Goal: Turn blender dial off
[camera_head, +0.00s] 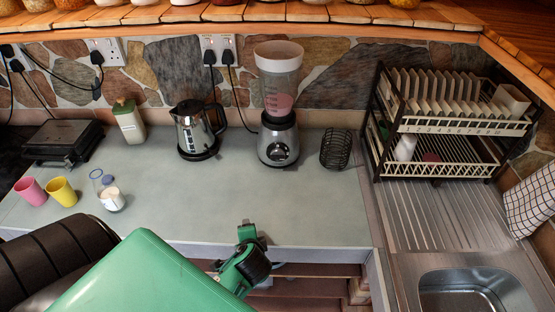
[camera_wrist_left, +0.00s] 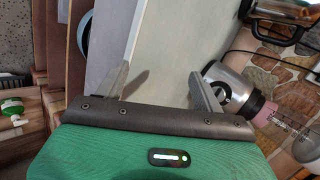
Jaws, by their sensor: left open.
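The blender (camera_head: 279,100) stands at the back of the grey counter, with a silver base, a clear jug holding something pink and a white lid. Its dark round dial (camera_head: 280,153) is on the front of the base; the setting is too small to read. My left gripper (camera_head: 250,238) is at the counter's front edge, in front of the blender and apart from it. In the left wrist view the fingers (camera_wrist_left: 158,88) are spread and empty. The blender base (camera_wrist_left: 232,82) lies beyond the right finger, which partly overlaps the dial area. My right gripper is not in view.
A kettle (camera_head: 196,128) stands left of the blender, and a black wire holder (camera_head: 336,149) stands right. A dish rack (camera_head: 455,125) and sink (camera_head: 470,290) are at right. Cups (camera_head: 61,191) and a jar (camera_head: 110,197) stand at left. The counter's front middle is clear.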

